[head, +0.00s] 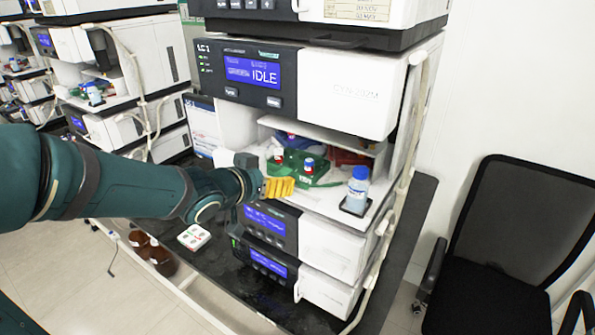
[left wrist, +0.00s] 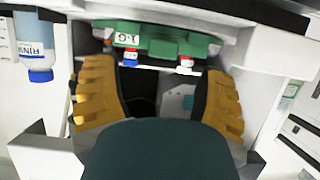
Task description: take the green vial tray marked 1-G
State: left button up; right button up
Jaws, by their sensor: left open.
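The green vial tray (head: 321,172) sits on the open shelf of the LC1 stack in the head view. It also shows across the top of the left wrist view (left wrist: 165,43), with a white label reading 1-G. Vials with red, white and blue parts stand at it, one of them (left wrist: 186,66) right of the label. My left gripper (head: 279,187) is open, its yellow fingers just in front of the tray. In the left wrist view its fingers (left wrist: 158,92) are spread wide with nothing between them, the tray beyond the tips. My right gripper is out of view.
A blue-capped bottle (head: 357,189) stands on a dark pad at the shelf's right front; it shows inverted in the left wrist view (left wrist: 34,50). A red item (head: 345,160) lies deeper in the shelf. The IDLE module (head: 310,85) overhangs the shelf. A black chair (head: 515,240) stands right.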

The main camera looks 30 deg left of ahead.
aim_at(282, 172)
pick_arm(q)
jog(key=b+x, duration=0.1)
jog(key=x, duration=0.1)
jog(key=b+x, duration=0.1)
jog(key=x, duration=0.2)
jog(key=shift+w+a+f, duration=0.1)
jog(key=shift+a+f, duration=0.05)
jog(key=shift+f, duration=0.15)
jog(key=shift+r, duration=0.1)
grip_shut()
